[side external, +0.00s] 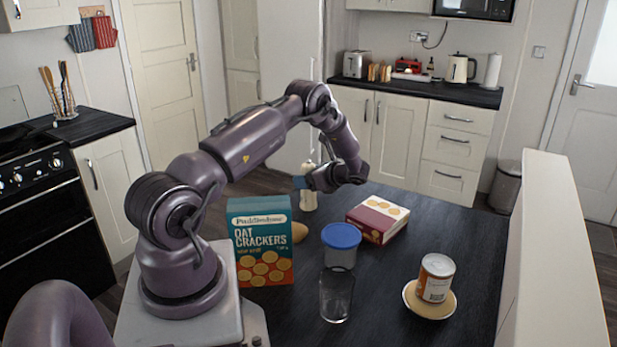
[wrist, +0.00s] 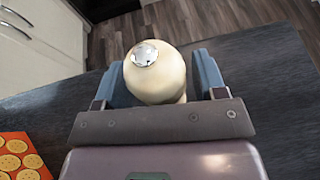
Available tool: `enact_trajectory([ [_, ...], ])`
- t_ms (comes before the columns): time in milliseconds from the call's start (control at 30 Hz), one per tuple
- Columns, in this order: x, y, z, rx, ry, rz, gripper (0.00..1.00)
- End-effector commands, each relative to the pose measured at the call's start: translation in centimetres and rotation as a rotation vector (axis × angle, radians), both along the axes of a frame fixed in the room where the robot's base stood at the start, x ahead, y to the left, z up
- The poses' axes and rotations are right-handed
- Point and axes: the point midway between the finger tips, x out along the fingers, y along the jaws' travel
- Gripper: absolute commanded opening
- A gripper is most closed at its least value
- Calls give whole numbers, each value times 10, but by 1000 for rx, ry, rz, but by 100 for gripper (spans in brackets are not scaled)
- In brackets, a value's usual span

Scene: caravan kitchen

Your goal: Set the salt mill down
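The salt mill (side external: 309,199) is cream and stands upright near the far edge of the dark table, its base seemingly on the tabletop. In the wrist view its rounded head (wrist: 157,78), with a silver cap, sits between the two blue fingers. My gripper (side external: 307,183) is around the mill, one finger on each side. In the wrist view my gripper (wrist: 159,80) looks open, with a narrow gap at the right finger. The left finger is partly covered by the mill's head, so contact there is hard to judge.
An oat crackers box (side external: 259,240) stands nearer the arm, with a tan rounded item (side external: 299,232) partly behind it. A red-and-white box (side external: 378,219), a blue-lidded tub (side external: 341,246), a clear glass (side external: 336,296) and a can (side external: 435,278) on a saucer (side external: 410,299) occupy the table.

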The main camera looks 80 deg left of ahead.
Motion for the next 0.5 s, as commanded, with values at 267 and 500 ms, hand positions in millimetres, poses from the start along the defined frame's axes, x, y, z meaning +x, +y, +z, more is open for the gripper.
enact_trajectory([
  [267,0,0,0,0,0,0,74],
  [500,12,-14,11,1,0,-5,74],
])
